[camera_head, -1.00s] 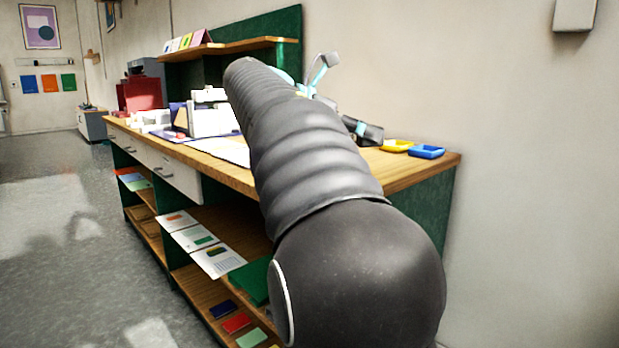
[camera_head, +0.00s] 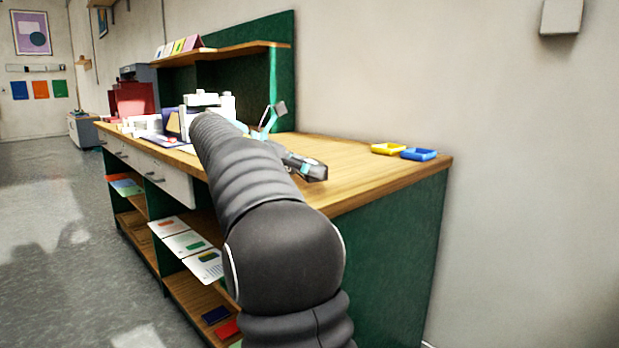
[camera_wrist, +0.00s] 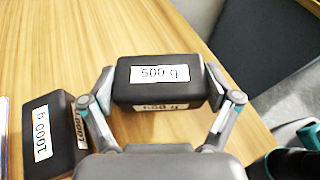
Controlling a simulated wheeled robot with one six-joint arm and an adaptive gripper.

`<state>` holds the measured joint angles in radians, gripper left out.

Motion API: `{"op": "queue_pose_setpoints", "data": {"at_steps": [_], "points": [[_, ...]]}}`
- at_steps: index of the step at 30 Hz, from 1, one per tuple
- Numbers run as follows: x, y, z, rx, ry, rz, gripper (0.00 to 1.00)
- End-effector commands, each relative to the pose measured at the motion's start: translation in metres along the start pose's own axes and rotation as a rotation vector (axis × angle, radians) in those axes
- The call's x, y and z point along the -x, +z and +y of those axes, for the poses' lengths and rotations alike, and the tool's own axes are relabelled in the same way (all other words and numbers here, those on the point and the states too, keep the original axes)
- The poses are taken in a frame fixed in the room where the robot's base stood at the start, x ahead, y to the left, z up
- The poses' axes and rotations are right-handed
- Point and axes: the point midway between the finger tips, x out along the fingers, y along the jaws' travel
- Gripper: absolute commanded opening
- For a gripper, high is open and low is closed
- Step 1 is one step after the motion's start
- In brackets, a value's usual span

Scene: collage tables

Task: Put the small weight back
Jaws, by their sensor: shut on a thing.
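The small weight (camera_wrist: 160,73) is a black block with a white label reading "500 g". My gripper (camera_wrist: 161,88) is shut on it, with one finger at each end, in the wrist view. The weight looks level; I cannot tell whether it touches the wooden tabletop (camera_wrist: 75,35). A larger black weight (camera_wrist: 48,133) labelled "1000 g" stands on the tabletop to the left, close by the left finger. In the head view my arm reaches over the workbench (camera_head: 350,178) and hides part of it; the held weight cannot be made out clearly there.
White equipment (camera_head: 210,103) and a red machine (camera_head: 131,100) stand farther left. The wood before the trays is clear. A shelf (camera_head: 220,52) overhangs the back.

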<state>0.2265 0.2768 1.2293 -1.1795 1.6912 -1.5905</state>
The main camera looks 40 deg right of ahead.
Motion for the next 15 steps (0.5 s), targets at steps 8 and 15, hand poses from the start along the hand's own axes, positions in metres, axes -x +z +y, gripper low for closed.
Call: {"op": "queue_pose_setpoints", "data": {"at_steps": [8,15], "points": [[-0.0065,-0.0149,-0.0008,-0.002,0.0,-0.001,0.21],[-0.0075,-0.0174,-0.0007,0.0,0.0,-0.001,0.21]]}}
